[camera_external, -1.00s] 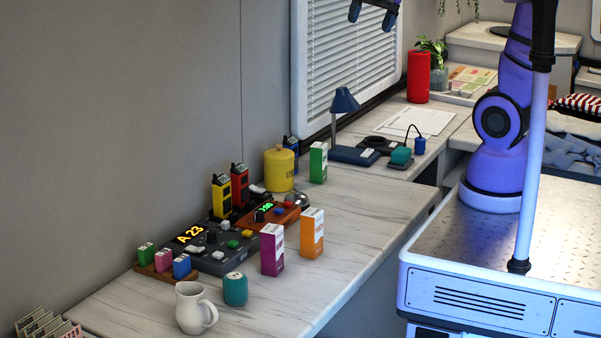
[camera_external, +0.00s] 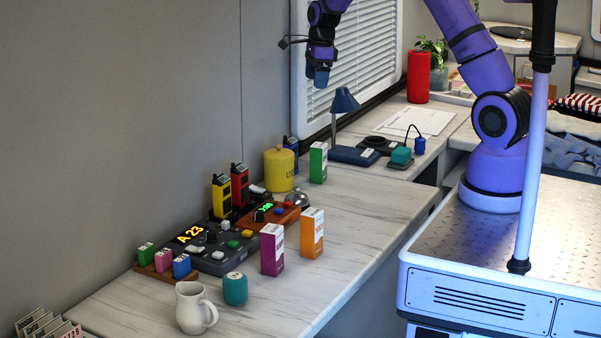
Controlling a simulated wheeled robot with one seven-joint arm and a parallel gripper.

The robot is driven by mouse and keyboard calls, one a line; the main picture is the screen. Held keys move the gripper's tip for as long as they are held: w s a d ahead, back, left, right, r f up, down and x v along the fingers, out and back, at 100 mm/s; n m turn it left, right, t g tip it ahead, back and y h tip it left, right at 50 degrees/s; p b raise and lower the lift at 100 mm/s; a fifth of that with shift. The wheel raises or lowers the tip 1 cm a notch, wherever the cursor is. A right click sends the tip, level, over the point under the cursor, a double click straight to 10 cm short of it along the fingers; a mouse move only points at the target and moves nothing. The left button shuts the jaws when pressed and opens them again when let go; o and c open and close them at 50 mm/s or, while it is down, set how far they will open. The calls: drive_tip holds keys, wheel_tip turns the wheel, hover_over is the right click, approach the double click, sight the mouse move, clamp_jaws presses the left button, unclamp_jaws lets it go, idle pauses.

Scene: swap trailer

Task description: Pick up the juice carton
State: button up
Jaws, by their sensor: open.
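Three upright box cartons stand on the counter: a purple-and-white one (camera_external: 272,250), an orange-and-white one (camera_external: 312,234) to its right, and a green-and-white one (camera_external: 318,163) farther back. Their labels are too small to read, so I cannot tell which is the juice carton. My gripper (camera_external: 320,78) is open and empty, pointing down in front of the window blind. It is high above the counter, apart from all three cartons. The gap between its fingers is hard to see from this side.
A blue desk lamp (camera_external: 344,104) stands behind the green carton. A yellow canister (camera_external: 279,170) is left of it. A grey console (camera_external: 208,246), a white pitcher (camera_external: 190,310) and a teal cup (camera_external: 235,289) lie left of the purple carton. The counter (camera_external: 375,215) right of the orange carton is clear.

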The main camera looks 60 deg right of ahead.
sight(319, 155)
drive_tip(key=w+d+f+m, duration=0.1)
drive_tip(key=d+f+m, duration=0.1)
drive_tip(key=f, duration=0.3)
drive_tip(key=w+d+f+m, duration=0.1)
drive_tip(key=d+f+m, duration=0.1)
drive_tip(key=f, duration=0.3)
drive_tip(key=w+d+f+m+g, duration=0.1)
drive_tip(key=d+f+m, duration=0.2)
drive_tip(key=d+f, duration=0.1)
drive_tip(key=shift+f, duration=0.75)
wheel_tip(319, 155, down, 6)
drive_tip(key=shift+d+r, duration=0.1)
drive_tip(key=shift+r, duration=0.1)
drive_tip(key=shift+w+f, duration=0.15)
drive_tip(key=shift+f, duration=2.5)
drive_tip(key=shift+c, duration=0.2)
drive_tip(key=c, duration=1.1)
